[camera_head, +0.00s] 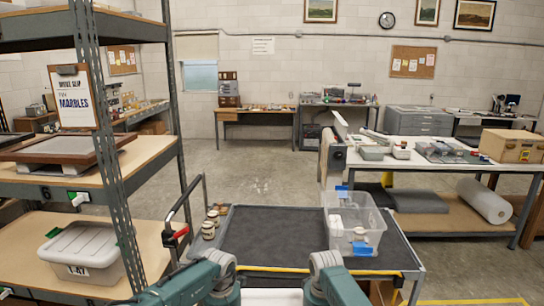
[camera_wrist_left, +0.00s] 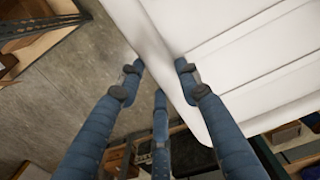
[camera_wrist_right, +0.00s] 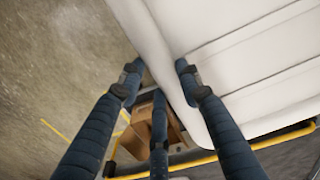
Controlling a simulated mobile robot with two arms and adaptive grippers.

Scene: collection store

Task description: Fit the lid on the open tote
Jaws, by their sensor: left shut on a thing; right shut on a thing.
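The open tote (camera_head: 375,222) is clear plastic and stands without a lid on the right part of a dark-topped cart (camera_head: 265,238). White and blue items show inside it. A white ridged lid (camera_wrist_left: 250,60) fills much of the left wrist view and also shows in the right wrist view (camera_wrist_right: 245,60). My left gripper (camera_wrist_left: 158,76) is shut on one edge of the lid. My right gripper (camera_wrist_right: 158,76) is shut on another part of its edge. In the head view my arms are at the bottom, and the gripper fingers are hidden.
Several small jars (camera_head: 211,222) stand at the cart's left side, near its handle (camera_head: 187,215). A shelf rack (camera_head: 120,170) is close on the left, with a lidded tote (camera_head: 80,250) on its lower shelf. A worktable (camera_head: 440,158) stands behind right. The cart's middle is clear.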

